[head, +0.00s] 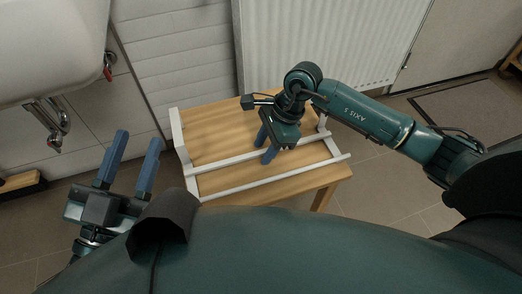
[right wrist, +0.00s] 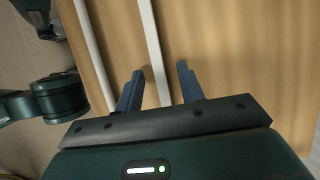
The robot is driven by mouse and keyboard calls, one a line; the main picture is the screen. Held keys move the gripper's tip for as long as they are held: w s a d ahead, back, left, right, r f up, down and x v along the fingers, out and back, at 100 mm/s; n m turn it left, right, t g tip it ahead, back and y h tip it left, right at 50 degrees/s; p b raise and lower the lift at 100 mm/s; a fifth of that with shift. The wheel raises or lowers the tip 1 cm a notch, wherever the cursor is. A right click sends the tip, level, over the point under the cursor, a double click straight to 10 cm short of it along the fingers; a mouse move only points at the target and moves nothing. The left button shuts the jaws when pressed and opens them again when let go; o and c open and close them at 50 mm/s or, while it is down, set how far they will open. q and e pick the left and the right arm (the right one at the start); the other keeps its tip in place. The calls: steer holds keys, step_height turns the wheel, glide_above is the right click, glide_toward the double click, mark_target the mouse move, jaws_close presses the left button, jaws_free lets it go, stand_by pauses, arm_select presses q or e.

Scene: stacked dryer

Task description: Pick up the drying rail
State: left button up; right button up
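The drying rail (head: 182,148) is a white frame with two long parallel bars and end pieces, lying on a wooden table (head: 215,125) in the head view. My right gripper (head: 266,146) is over the rail, pointing down, with its blue fingers apart. In the right wrist view a white bar of the rail (right wrist: 150,32) runs between the spread fingertips (right wrist: 158,85). I cannot tell whether the fingers touch the bar. My left gripper (head: 132,160) is open and empty, left of the table.
A white radiator (head: 325,40) stands on the wall behind the table. A white sink (head: 50,45) with pipes is at the upper left. Tiled floor (head: 375,190) is free to the right of the table.

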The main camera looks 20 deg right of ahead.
jaws_close()
steer(key=shift+r, duration=0.15)
stand_by(0.4)
